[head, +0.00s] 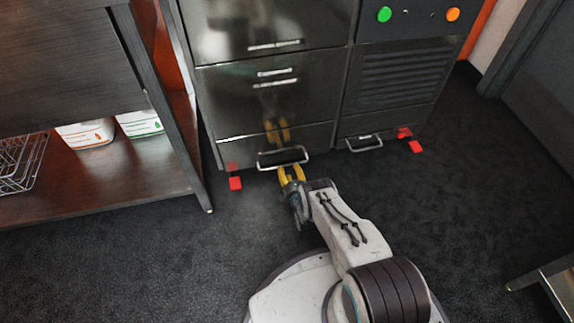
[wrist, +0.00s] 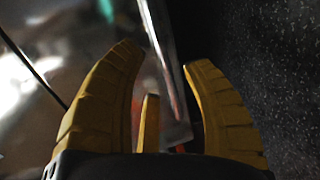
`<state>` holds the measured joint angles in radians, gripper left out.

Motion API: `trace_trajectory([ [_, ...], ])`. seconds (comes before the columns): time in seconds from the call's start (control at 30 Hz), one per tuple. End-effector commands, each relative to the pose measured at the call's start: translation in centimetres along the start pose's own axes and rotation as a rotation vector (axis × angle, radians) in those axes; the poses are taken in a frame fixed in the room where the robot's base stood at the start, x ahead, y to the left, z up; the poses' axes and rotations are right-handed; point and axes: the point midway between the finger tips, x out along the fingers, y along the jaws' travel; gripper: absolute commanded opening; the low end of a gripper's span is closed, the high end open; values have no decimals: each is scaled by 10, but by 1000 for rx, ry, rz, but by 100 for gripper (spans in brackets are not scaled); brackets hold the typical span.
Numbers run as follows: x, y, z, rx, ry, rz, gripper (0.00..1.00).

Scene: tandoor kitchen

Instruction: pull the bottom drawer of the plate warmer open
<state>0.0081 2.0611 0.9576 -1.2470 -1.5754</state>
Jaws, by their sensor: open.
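The plate warmer (head: 225,98) is a dark steel cabinet with stacked drawers on its left side. Its bottom drawer (head: 240,153) is a low front panel, seemingly flush with the cabinet. The drawer's bar handle (head: 283,164) sticks out toward me. My gripper (head: 291,170) has yellow fingers and is open just in front of this handle, low near the floor. In the wrist view a pale metal bar (wrist: 163,45) runs between the spread fingers, apparently the handle. I cannot tell whether the fingers touch it.
A similar low handle (head: 364,143) sits to the right, under a vented panel (head: 387,75). Red feet (head: 235,183) stick out at the cabinet's base. A wooden shelf unit (head: 120,180) with tubs stands left. Dark floor (head: 120,265) is free in front.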

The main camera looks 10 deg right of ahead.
Motion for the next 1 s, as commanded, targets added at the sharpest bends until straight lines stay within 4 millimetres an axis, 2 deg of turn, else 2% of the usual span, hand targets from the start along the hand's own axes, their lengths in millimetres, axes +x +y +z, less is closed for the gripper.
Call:
trace_trajectory([
  [0.2,26,-3,0,1,0,1,45],
  [0.4,42,-2,0,2,0,0,45],
  [0.87,46,0,0,2,0,-2,46],
  [1.0,46,0,0,2,0,-2,33],
])
